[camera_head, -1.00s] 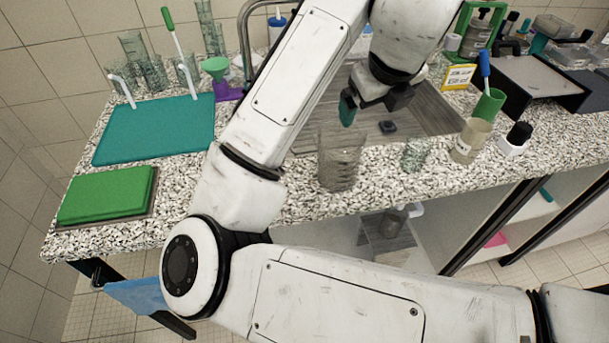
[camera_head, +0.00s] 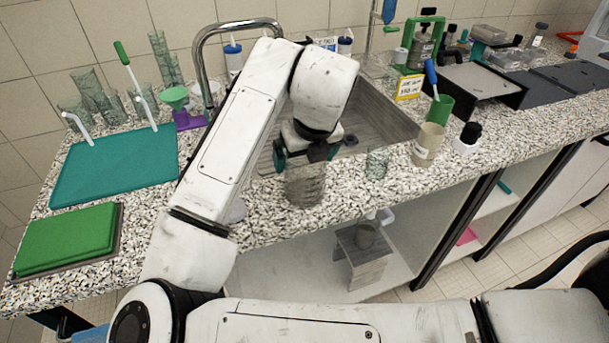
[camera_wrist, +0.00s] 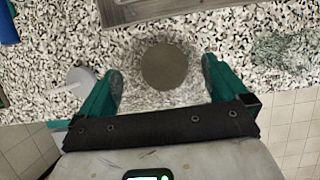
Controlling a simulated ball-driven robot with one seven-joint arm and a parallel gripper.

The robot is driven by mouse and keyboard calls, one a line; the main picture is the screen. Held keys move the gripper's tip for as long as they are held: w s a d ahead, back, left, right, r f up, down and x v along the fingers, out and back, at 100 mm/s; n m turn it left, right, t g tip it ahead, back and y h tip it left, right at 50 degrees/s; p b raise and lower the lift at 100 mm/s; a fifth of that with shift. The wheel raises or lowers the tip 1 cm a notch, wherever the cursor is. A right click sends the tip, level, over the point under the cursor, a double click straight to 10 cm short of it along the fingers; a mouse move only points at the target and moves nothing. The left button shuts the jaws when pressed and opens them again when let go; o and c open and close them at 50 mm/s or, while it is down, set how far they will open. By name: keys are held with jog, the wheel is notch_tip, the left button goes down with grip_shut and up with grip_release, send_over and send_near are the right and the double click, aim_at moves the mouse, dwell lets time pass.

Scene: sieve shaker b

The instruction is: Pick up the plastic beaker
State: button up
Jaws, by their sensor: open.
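A clear, ribbed see-through beaker (camera_head: 306,187) stands upright near the front edge of the speckled counter, left of centre. In the wrist view the beaker (camera_wrist: 167,66) shows from above as a dark round base with a faint clear wall. My gripper (camera_head: 306,157) is above it, pointing down, with its green-padded fingers apart. In the wrist view the open fingers (camera_wrist: 163,82) lie to either side of the beaker. I cannot tell whether they touch its wall. My arm hides part of the counter behind.
A smaller clear beaker (camera_head: 376,163) stands to the right, then a beige labelled beaker (camera_head: 428,146) and a black-capped white bottle (camera_head: 467,140). The sink (camera_head: 370,124) lies behind. A teal mat (camera_head: 115,165) and green board (camera_head: 66,239) are at left.

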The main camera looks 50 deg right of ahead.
jog(key=shift+x, duration=1.1)
jog(key=c, duration=0.8)
jog(key=shift+o, duration=0.2)
jog(key=shift+r, duration=0.2)
jog(key=s+a+r, duration=0.5)
jog(key=s+r, duration=0.7)
jog(key=s, duration=0.1)
jog(key=shift+r, duration=0.35)
